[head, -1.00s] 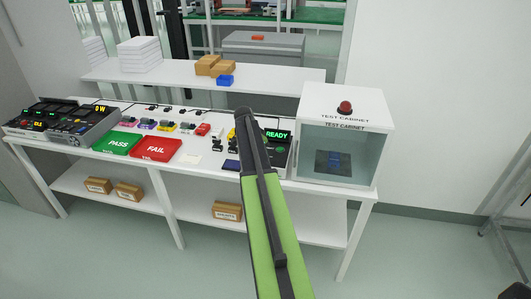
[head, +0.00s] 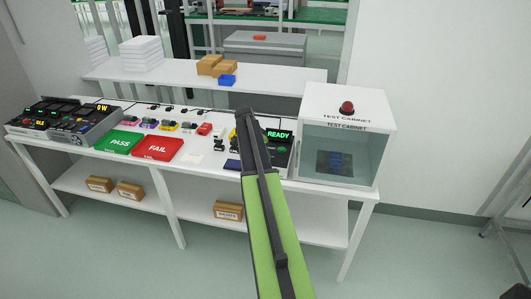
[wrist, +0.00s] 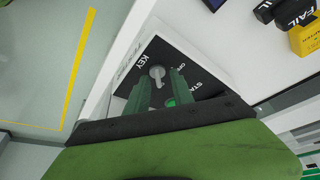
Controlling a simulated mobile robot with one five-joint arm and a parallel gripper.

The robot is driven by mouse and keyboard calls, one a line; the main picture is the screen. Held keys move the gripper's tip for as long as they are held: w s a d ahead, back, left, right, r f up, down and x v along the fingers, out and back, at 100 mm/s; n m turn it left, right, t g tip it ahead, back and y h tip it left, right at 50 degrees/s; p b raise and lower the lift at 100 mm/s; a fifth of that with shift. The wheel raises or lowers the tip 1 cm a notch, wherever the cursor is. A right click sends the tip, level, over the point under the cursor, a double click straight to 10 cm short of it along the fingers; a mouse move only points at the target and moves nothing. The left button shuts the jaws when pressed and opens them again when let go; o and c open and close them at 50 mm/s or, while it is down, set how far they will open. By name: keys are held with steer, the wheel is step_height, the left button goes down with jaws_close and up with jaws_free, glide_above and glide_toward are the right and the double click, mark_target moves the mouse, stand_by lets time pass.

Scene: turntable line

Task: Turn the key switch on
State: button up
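The key switch (wrist: 157,73) is a round silver piece with a small key on a dark panel (wrist: 150,50), under the label KEY, in the wrist view. My gripper (wrist: 159,82) points at it. Its two dark green fingers stand apart on either side of the key, and I see no contact. The gripper looks open and empty. The right finger partly covers a green button beside the START lettering. In the head view my arm hides the key switch; a box with a green READY display (head: 279,134) shows just right of my arm.
The glass-fronted test cabinet (head: 340,150) with a red top light stands right of the panel. A green PASS tray (head: 120,143) and red FAIL tray (head: 158,149) lie on the bench to the left. A raised white shelf (head: 180,78) runs behind.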

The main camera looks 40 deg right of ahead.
steer(key=s+p+v, duration=0.1)
steer(key=p+v, duration=1.5)
steer(key=v, duration=0.1)
steer(key=shift+w+r, duration=0.2)
steer(key=shift+w, duration=0.3)
